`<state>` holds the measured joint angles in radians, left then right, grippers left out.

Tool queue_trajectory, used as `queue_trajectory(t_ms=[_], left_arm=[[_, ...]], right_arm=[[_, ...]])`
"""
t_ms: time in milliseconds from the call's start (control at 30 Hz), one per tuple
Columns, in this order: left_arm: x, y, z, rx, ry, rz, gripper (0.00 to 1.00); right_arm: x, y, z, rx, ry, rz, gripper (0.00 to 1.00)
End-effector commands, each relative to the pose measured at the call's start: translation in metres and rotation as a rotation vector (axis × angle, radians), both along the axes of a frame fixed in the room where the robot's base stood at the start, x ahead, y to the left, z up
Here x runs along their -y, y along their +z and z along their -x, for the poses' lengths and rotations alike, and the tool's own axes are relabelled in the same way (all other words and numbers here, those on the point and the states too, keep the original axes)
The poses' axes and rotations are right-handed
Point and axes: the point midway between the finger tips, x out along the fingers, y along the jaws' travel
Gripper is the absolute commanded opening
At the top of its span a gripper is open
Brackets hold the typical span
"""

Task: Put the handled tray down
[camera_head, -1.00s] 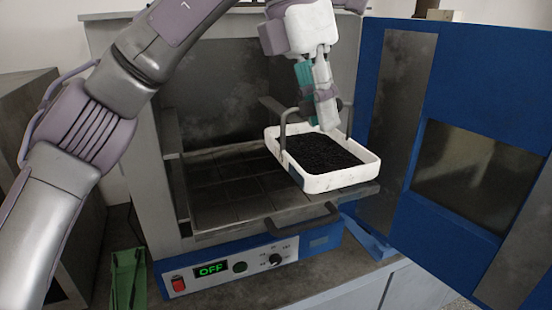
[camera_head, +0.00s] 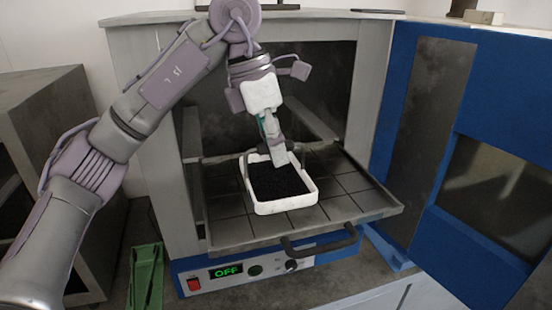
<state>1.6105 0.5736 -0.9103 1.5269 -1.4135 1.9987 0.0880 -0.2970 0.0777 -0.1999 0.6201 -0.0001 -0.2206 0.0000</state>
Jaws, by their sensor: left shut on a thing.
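The handled tray (camera_head: 287,206) is white, filled with dark granules, and roughly level. It is over the middle of the pulled-out tiled shelf (camera_head: 345,205) of the machine; whether its base touches the shelf I cannot tell. My left gripper (camera_head: 279,157) comes down from above and is shut on the tray's handle at the rear of the tray. The gripper hides most of the handle. My right gripper does not show.
The blue door (camera_head: 470,120) stands open on the right. A green holder (camera_head: 146,275) stands at lower left. Shelf tiles around the tray are bare.

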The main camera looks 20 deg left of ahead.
Motion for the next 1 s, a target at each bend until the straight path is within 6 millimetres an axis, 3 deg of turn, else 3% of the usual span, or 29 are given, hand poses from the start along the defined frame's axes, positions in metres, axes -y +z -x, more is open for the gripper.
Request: queue_trajectory(t_ms=[200,567,600,733,1000], left_arm=[[0.000,-0.027,0.001,-0.002,0.000,0.001,0.00],[0.001,-0.034,0.001,0.000,0.000,0.001,0.00],[0.001,-0.035,0.001,-0.001,0.000,0.001,0.20],[0.001,-0.033,0.001,-0.001,0.001,0.001,0.42],[0.001,-0.033,0.001,-0.001,0.001,0.001,0.44]], right_arm=[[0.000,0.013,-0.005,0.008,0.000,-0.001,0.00],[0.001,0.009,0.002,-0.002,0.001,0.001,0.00],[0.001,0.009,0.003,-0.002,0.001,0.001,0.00],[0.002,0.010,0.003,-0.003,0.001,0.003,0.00],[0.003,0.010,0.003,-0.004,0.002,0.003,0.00]])
